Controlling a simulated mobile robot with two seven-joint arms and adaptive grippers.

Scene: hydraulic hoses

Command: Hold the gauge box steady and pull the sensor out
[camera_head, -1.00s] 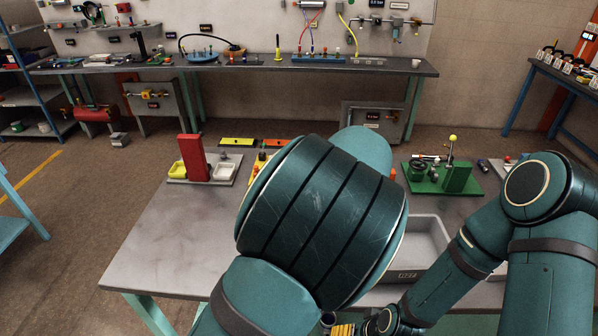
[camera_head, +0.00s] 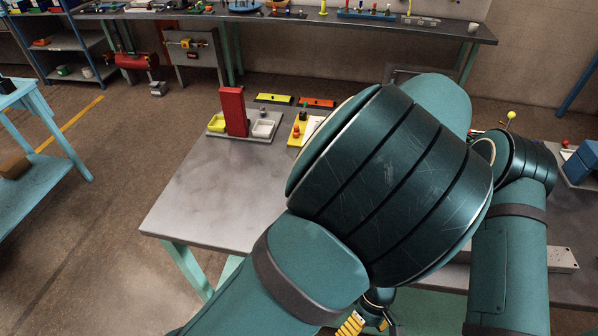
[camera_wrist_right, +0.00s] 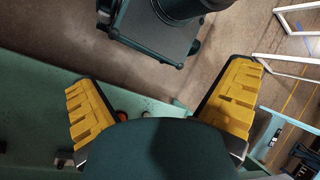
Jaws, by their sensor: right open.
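I cannot make out the gauge box or its sensor; my large teal arm links cover the middle and right of the worktable in the head view. My right gripper (camera_wrist_right: 163,78) shows in the right wrist view with its yellow-padded fingers wide apart and nothing between them. A teal-green surface lies behind its left finger, with small orange and dark parts at its edge. A yellow finger pad shows at the bottom of the head view, but I cannot tell which arm it belongs to. My left gripper cannot be identified.
The grey worktable (camera_head: 205,195) has a clear left part. A green-yellow strip (camera_head: 273,98) and an orange strip (camera_head: 318,102) lie behind. A teal bench (camera_head: 50,180) stands at left.

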